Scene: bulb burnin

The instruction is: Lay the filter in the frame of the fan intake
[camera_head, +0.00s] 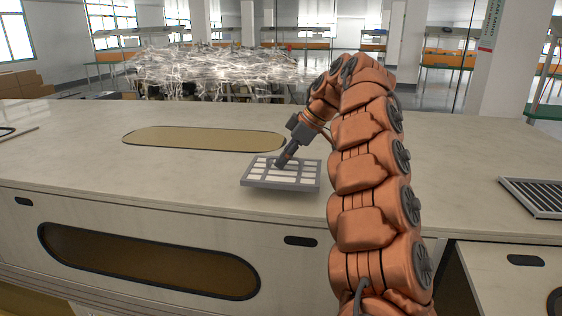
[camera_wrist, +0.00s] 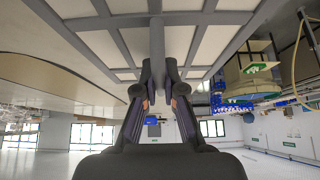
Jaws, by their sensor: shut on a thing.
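The filter (camera_head: 303,174) is a flat grey grid with pale cells. It is in the middle of the head view, over the front part of the pale counter, roughly level. My gripper (camera_head: 281,162) comes down onto it from above and is shut on one of its bars. In the wrist view the filter (camera_wrist: 100,45) fills the top, and my gripper's fingers (camera_wrist: 159,70) close on a grey bar.
The counter (camera_head: 80,165) is mostly clear around the filter. An oval tan inset (camera_head: 200,137) lies behind it on the left. A dark thin-framed item (camera_head: 12,131) sits at the far left. A tangled wire-like heap (camera_head: 210,68) stands beyond the counter.

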